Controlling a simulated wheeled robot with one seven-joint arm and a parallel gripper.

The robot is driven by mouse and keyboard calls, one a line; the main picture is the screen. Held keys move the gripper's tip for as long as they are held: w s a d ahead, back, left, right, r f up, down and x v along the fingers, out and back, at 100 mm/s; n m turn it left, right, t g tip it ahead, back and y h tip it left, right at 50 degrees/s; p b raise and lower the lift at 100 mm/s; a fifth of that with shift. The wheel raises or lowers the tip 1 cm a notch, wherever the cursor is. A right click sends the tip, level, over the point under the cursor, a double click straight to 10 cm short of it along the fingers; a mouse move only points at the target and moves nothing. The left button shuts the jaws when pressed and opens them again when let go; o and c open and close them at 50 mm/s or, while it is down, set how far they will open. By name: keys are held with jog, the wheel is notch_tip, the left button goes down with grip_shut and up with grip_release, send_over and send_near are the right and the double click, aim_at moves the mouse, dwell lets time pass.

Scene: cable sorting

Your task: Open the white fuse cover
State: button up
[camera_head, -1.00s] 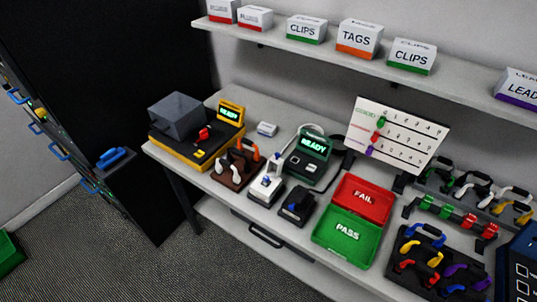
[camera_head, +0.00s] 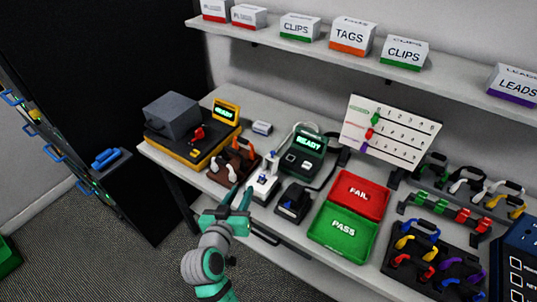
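A small white box-like piece (camera_head: 262,128) lies flat on the bench, right of the yellow READY tester. It may be the fuse cover, but it is too small to tell for sure, and it looks closed. My gripper (camera_head: 238,196) is teal and shows at the bench's front edge, lower centre. Its two fingers point up and are apart, with nothing seen between them. It is in front of the white upright fixture (camera_head: 264,184) and well short of the small white piece.
A yellow-and-black tester (camera_head: 190,140) with a grey block stands at the left. A brown holder (camera_head: 233,166), a dark green READY unit (camera_head: 304,156) and a black device (camera_head: 293,203) crowd the bench. Red FAIL (camera_head: 376,207) and green PASS (camera_head: 316,234) trays lie to the right. A shelf (camera_head: 300,50) overhangs.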

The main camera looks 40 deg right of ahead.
aim_at(272, 152)
jog(key=d+r+m+g+h, duration=0.2)
jog(key=d+r+m+g, duration=0.3)
jog(key=r, duration=0.4)
jog(key=shift+m+y, duration=0.3)
jog(key=shift+m, duration=0.4)
jog(key=x, duration=0.6)
jog(key=w+x, duration=0.1)
jog(key=x, duration=0.3)
jog(key=shift+a+r, duration=0.1)
jog(key=shift+a, duration=0.1)
jog(key=shift+t, duration=0.4)
grip_shut()
